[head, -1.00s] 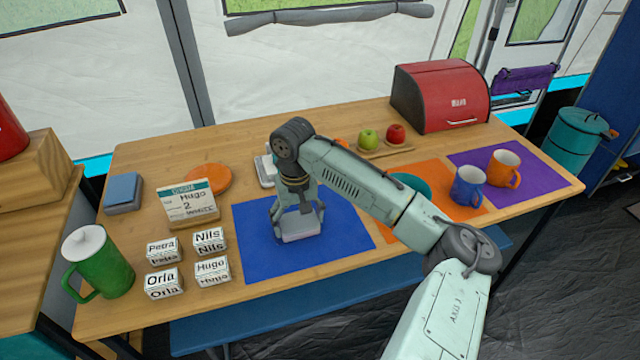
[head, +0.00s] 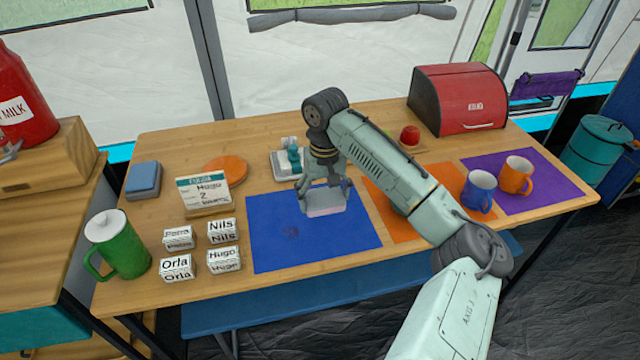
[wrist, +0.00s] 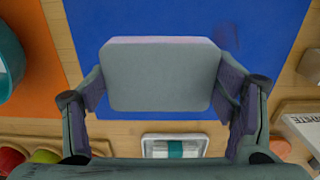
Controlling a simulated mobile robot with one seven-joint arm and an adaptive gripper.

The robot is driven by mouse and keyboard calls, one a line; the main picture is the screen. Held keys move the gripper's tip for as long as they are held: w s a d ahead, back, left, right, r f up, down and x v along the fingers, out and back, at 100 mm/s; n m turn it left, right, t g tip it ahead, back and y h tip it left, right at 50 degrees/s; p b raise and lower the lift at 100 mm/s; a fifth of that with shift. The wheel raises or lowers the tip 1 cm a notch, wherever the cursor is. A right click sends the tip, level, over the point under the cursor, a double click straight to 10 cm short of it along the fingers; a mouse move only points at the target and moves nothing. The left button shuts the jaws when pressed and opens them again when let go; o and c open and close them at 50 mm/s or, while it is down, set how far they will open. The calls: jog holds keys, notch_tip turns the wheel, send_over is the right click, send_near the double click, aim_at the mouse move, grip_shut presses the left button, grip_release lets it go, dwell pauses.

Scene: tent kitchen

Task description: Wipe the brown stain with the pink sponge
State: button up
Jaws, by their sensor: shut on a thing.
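My gripper (head: 325,188) is shut on the sponge (head: 325,205), holding it by its two sides. The sponge is a pale block with a grey-white face and a pink layer along its lower side. It is over the back right part of the blue mat (head: 270,255); whether it touches the mat I cannot tell. In the wrist view the sponge (wrist: 160,78) sits between both fingers. The brown stain (head: 291,232) is a small dark smudge on the blue mat, in front and to the left of the sponge. It also shows faintly in the wrist view (wrist: 226,32).
Behind the mat stands a white tray (head: 277,165) with a teal-handled item. Orange and purple mats with mugs (head: 480,188) are to the right. The front of the blue mat is clear.

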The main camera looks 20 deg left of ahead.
jog(key=shift+r, duration=1.25)
jog(key=shift+f, duration=0.1)
